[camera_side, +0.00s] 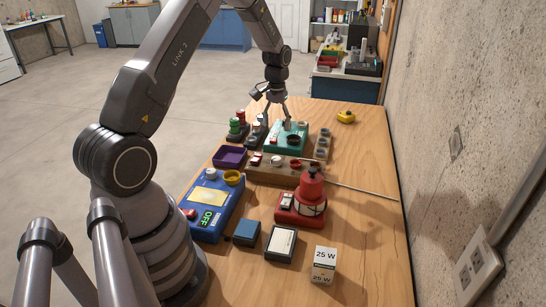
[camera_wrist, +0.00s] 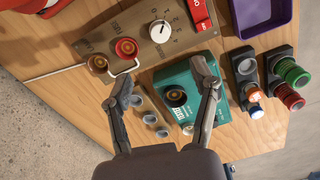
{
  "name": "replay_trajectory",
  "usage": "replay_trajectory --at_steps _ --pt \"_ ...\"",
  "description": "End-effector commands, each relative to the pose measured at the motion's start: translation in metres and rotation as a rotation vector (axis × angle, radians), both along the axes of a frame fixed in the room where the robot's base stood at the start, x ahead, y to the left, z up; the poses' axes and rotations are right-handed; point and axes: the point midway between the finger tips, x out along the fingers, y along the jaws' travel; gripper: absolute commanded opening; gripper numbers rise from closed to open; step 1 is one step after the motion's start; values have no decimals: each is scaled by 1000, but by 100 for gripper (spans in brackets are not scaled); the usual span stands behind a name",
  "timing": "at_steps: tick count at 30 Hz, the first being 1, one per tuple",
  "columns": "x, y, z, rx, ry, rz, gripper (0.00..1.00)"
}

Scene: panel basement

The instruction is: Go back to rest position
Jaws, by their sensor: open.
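My gripper (camera_side: 279,112) is over the far part of the wooden table (camera_side: 362,235), at the teal box (camera_side: 273,144). In the wrist view my gripper (camera_wrist: 164,78) has its two fingers spread wide with nothing held between them. The teal box (camera_wrist: 204,72) with a black round knob (camera_wrist: 176,96) lies below and between the fingers. I cannot tell whether a fingertip touches it.
A brown panel (camera_side: 257,174) with a white dial (camera_wrist: 160,31) is nearer my base. A red beacon (camera_side: 311,185), blue OFF box (camera_side: 207,211), purple tray (camera_side: 230,156) and 25 W carton (camera_side: 324,265) stand around. A concrete wall (camera_side: 470,130) borders the right.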

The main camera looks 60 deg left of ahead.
Motion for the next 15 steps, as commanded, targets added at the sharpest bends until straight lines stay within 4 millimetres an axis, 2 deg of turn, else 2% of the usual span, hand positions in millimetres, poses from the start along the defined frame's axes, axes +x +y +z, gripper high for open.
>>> replay_trajectory --at_steps 8,11,14,15 --pt "0 -2 6 3 -6 -6 60" --pt "-1 -15 31 14 -28 -33 60" --pt "-9 -39 77 34 -72 -86 60" --pt "-16 -52 98 43 -93 -112 60"
